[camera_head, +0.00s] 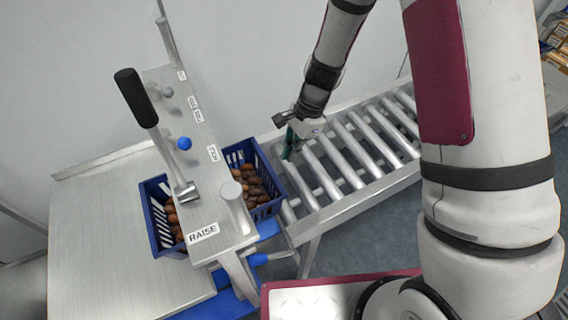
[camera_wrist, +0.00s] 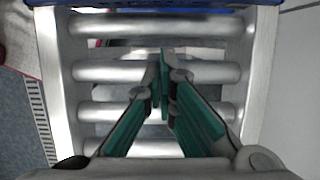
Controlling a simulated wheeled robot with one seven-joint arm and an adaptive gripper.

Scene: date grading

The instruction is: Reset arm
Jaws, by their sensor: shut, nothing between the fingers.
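My gripper (camera_head: 290,150) is above the near end of the roller conveyor (camera_head: 375,185), just right of the blue crate of dates. In the wrist view its green-padded fingers (camera_wrist: 163,58) meet at the tips, over the metal rollers, with nothing between them. The arm reaches down to it from the upper middle of the head view.
A blue crate (camera_head: 272,209) of brown dates stands under a metal frame with a black-handled lever (camera_head: 136,97), a blue knob (camera_head: 184,143) and a RAISE label. A bare steel table (camera_head: 95,235) is at left. Boxes (camera_head: 557,50) stand at far right.

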